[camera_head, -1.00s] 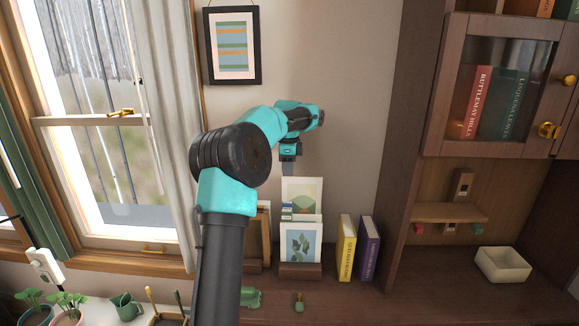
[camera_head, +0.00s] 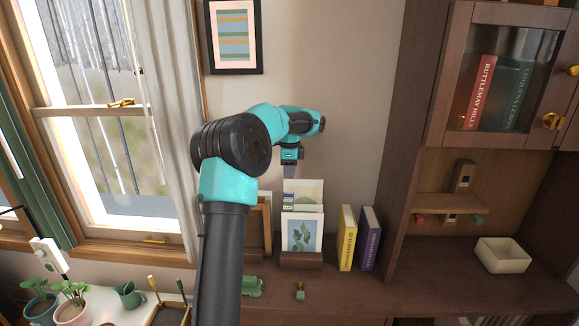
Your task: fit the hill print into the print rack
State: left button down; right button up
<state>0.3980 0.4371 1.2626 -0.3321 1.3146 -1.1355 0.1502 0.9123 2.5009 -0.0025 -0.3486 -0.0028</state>
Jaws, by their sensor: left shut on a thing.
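The hill print (camera_head: 305,192), a pale card with a green hill shape, stands upright behind the leaf print (camera_head: 301,232). Its lower part is hidden by the leaf print. The leaf print stands in the front of the wooden print rack (camera_head: 301,260). I cannot tell whether the hill print's bottom edge touches the rack. My left gripper (camera_head: 289,175) points down from above and is shut on the hill print at its upper left edge. My right gripper is not in view.
A yellow book (camera_head: 347,238) and a purple book (camera_head: 369,238) stand just right of the rack. A brown frame (camera_head: 266,226) leans behind on the left. A small green object (camera_head: 252,287) lies in front.

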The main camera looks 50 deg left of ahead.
aim_at(289, 187)
pick_arm(q)
jog(key=shift+f, duration=3.55)
dwell(1.4)
jog(key=c, duration=1)
grip_release()
jog(key=shift+r, duration=0.15)
jog(key=shift+r, duration=2.85)
